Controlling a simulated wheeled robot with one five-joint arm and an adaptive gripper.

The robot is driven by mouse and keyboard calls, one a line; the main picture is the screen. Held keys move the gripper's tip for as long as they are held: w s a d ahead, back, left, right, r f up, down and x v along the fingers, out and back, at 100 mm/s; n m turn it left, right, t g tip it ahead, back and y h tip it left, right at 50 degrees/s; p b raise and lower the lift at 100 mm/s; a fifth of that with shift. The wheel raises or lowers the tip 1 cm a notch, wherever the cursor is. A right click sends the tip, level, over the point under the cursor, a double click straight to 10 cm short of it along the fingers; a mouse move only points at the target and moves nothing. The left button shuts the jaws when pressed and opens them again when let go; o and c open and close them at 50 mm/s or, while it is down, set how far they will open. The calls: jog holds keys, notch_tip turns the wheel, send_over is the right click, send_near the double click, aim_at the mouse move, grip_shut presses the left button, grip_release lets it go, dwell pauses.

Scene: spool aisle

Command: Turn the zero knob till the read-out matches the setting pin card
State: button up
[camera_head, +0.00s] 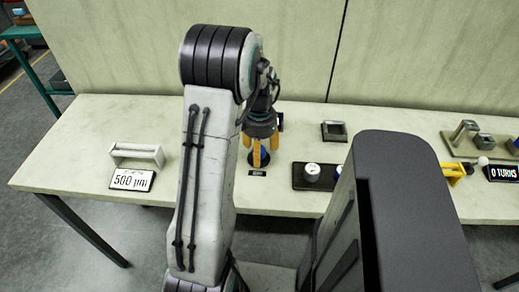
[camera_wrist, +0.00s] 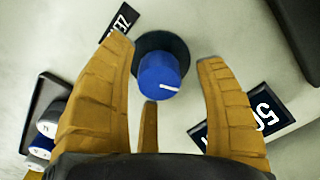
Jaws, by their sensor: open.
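The zero knob (camera_wrist: 158,76) is blue with a white pointer line and a dark round base. In the wrist view its line points right. My gripper (camera_wrist: 164,62) is open, its yellow-brown fingers spread around the knob with visible gaps. In the head view my gripper (camera_head: 258,154) points down at the table. A dark label (camera_wrist: 120,20) reading "ZE", then cut off, lies beside the knob. A dark panel with white figures (camera_wrist: 262,112) beginning "50" is partly hidden by a finger. A white card (camera_head: 131,180) at the left of the table reads "500 µm".
A white block with a handle-like bar (camera_head: 137,154) stands behind the card. A dark tray (camera_head: 299,178) with white-topped pieces is right of my gripper. Far right, a dark sign (camera_head: 503,173) reads "0 TURNS".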

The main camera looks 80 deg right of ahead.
jog(key=shift+r, duration=0.1)
notch_tip(320, 180, up, 12)
dwell(0.8)
dwell(0.7)
jog(key=f+n, duration=0.1)
jog(key=f, duration=0.1)
jog(key=a+f+n, duration=0.1)
jog(key=n, duration=0.1)
jog(key=shift+w+a+f, duration=0.1)
jog(key=shift+a+f, duration=0.1)
jog(key=shift+f, duration=0.2)
jog(key=w+a+r+n+p, duration=0.1)
jog(key=w+a+n, duration=0.3)
jog(key=w+a, duration=0.45)
jog(key=w+a+r+n+p, duration=0.1)
jog(key=w+a+n, duration=0.4)
jog(key=a, duration=0.6)
jog(key=w+a+r+n+t+p, duration=0.1)
jog(key=w+a+r+n, duration=0.2)
jog(key=a+n, duration=0.3)
jog(key=w+a+r+n+t+p, duration=0.2)
jog(key=w+a+r+n, duration=0.2)
jog(key=a, duration=0.9)
jog(key=shift+w+r+n, duration=0.15)
jog(key=shift+r+n, duration=0.35)
jog(key=shift+n, duration=0.5)
